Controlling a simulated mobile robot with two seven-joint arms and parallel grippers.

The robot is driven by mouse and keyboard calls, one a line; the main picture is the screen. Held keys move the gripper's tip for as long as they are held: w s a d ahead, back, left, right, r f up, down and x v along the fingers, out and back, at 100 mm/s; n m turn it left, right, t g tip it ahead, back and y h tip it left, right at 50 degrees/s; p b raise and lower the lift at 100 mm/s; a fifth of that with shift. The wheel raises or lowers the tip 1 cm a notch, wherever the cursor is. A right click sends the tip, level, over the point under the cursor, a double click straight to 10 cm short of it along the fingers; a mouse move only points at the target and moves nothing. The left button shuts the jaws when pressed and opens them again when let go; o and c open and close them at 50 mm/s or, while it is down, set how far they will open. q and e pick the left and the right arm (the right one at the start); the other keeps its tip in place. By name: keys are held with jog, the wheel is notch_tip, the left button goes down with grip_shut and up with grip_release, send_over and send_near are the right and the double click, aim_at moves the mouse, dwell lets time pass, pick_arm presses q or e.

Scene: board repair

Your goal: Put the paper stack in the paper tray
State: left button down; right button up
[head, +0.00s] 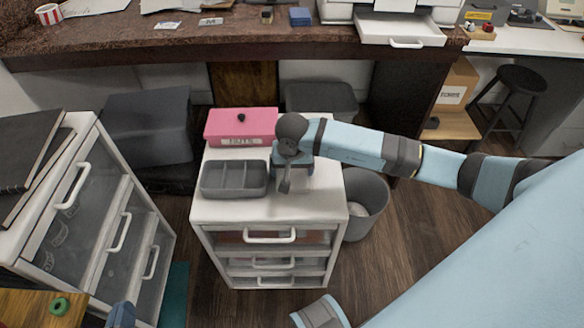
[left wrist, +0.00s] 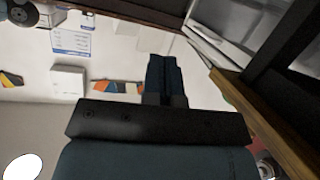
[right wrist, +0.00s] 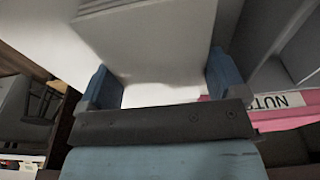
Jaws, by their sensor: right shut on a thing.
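My right gripper (head: 287,182) is at the top of the white drawer cabinet, pointing down beside the grey divided tray. In the right wrist view, its fingers (right wrist: 165,85) are wide apart on either side of a white block (right wrist: 150,45) that looks like the paper stack. In the head view the stack is hard to tell from the white cabinet top. The white printer's paper tray (head: 400,27) is pulled out on the far desk and looks empty. My left gripper (head: 122,315) is at the bottom left edge of the head view. Its fingers (left wrist: 165,75) are together and empty.
The pink box of nuts (head: 240,127) and the grey divided tray (head: 234,191) share the cabinet top (head: 315,208). A grey bin (head: 366,200) stands right of the cabinet. A second drawer unit (head: 90,190) is at left. The brown desk (head: 250,45) runs along the back.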

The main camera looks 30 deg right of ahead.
jog(key=shift+f, duration=0.15)
jog(key=o, duration=0.7)
